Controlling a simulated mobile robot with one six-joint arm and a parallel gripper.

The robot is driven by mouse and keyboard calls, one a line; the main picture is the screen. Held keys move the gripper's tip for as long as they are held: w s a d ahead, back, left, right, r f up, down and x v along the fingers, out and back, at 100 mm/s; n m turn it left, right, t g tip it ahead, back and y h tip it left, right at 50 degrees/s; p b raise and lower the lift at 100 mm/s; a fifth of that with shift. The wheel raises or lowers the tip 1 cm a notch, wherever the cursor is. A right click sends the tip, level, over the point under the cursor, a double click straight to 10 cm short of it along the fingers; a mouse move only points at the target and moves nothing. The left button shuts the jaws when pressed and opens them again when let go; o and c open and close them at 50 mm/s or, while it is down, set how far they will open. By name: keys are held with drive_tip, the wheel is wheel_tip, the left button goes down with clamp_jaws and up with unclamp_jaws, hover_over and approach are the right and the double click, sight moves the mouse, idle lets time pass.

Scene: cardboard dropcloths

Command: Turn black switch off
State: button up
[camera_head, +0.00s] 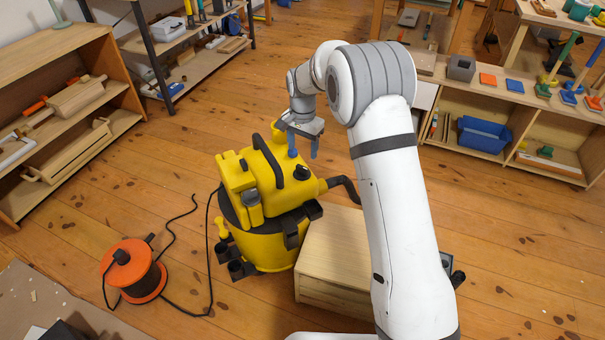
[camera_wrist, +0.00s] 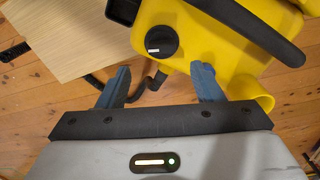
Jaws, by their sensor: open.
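The black switch (camera_wrist: 161,42) is a round knob with a white mark on the yellow top of a vacuum cleaner (camera_wrist: 215,55). In the head view the switch (camera_head: 302,172) sits on the right part of the vacuum's top (camera_head: 238,182). My gripper (camera_wrist: 160,82) is open, with two blue fingers apart and nothing between them. In the wrist view the switch lies just beyond the gap between the fingertips, apart from them. In the head view my gripper (camera_head: 304,154) is above the vacuum, close to the switch.
A black carrying handle (camera_wrist: 250,30) arches over the vacuum beside the switch. A wooden box (camera_head: 335,262) stands right of the vacuum. An orange cable reel (camera_head: 128,265) lies on the floor at left. Shelves stand around the back and sides.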

sight(302, 167)
drive_tip(key=shift+w+a+f, duration=0.1)
drive_tip(key=shift+a+f, duration=0.05)
drive_tip(key=shift+f, duration=0.3)
wheel_tip(302, 167, down, 8)
drive_tip(key=shift+r+b, duration=0.25)
drive_tip(key=shift+b, duration=0.9)
drive_tip(key=c, duration=1)
drive_tip(key=shift+r, duration=0.1)
